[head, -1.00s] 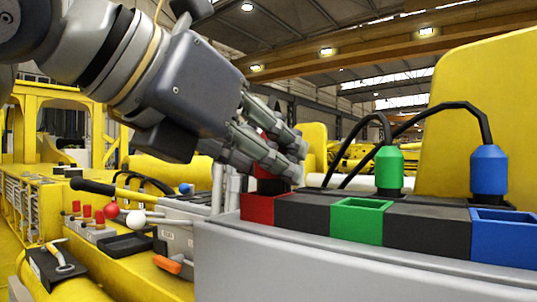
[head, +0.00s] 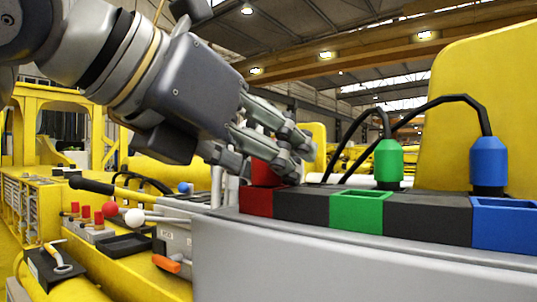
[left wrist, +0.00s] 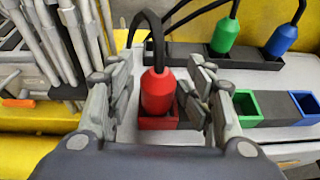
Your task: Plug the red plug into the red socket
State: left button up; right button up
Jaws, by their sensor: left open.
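The red plug (left wrist: 158,90) stands upright in the red socket (left wrist: 158,123) in the left wrist view, its black cable rising from its top. In the head view the plug (head: 264,172) shows just above the red socket (head: 256,201), partly hidden behind my fingers. My left gripper (head: 302,158) is open, with its fingers on both sides of the plug; in the left wrist view, gaps show between the fingers (left wrist: 160,105) and the plug. My right gripper is in neither view.
A green socket (head: 362,212) and a blue socket (head: 505,230) sit in the same row on the grey housing. The green plug (head: 389,161) and blue plug (head: 489,163) stand behind them with black cables. Tools and red-topped pieces lie at the left.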

pick_arm(q)
jog(key=v, duration=1.2)
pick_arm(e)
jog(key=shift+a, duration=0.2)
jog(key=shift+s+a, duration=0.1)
